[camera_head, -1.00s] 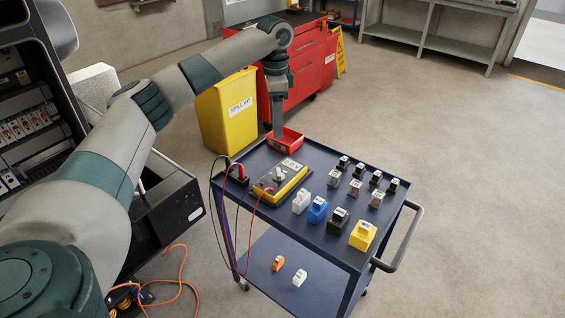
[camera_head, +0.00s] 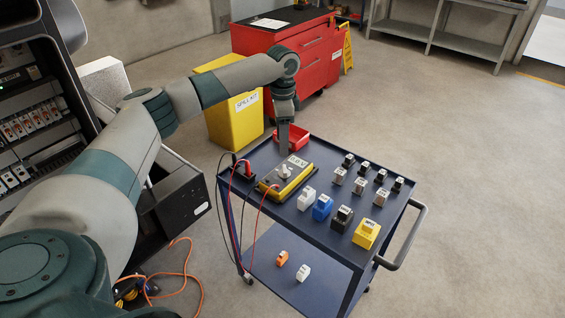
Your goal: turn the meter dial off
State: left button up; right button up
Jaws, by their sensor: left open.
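The yellow and grey meter (camera_head: 290,182) lies on the top shelf of the dark blue cart, with a pale dial (camera_head: 285,171) on its face and a display at its far end. Red and black leads run from it over the cart's left side. My left gripper (camera_head: 284,150) points down just above the far end of the meter, close to the dial. It is open, seen edge-on, and its fingertips are small. I cannot tell whether it touches the meter. My right gripper is not in view.
The cart (camera_head: 310,235) carries several blocks and padlock-like items at right, including a yellow one (camera_head: 366,235). A red bin (camera_head: 296,137) sits at the cart's far corner. A yellow spill kit bin (camera_head: 236,115) and red cabinet (camera_head: 300,55) stand behind. Open floor lies right.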

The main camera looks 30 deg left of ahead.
aim_at(282, 169)
pick_arm(q)
notch_tip(282, 169, down, 8)
jog(key=shift+f+p, duration=0.25)
jog(key=shift+p, duration=0.6)
jog(key=shift+f, duration=0.85)
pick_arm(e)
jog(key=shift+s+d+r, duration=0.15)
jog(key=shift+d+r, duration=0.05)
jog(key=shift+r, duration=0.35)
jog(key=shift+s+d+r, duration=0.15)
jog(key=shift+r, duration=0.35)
pick_arm(q)
jog(key=c, duration=1.1)
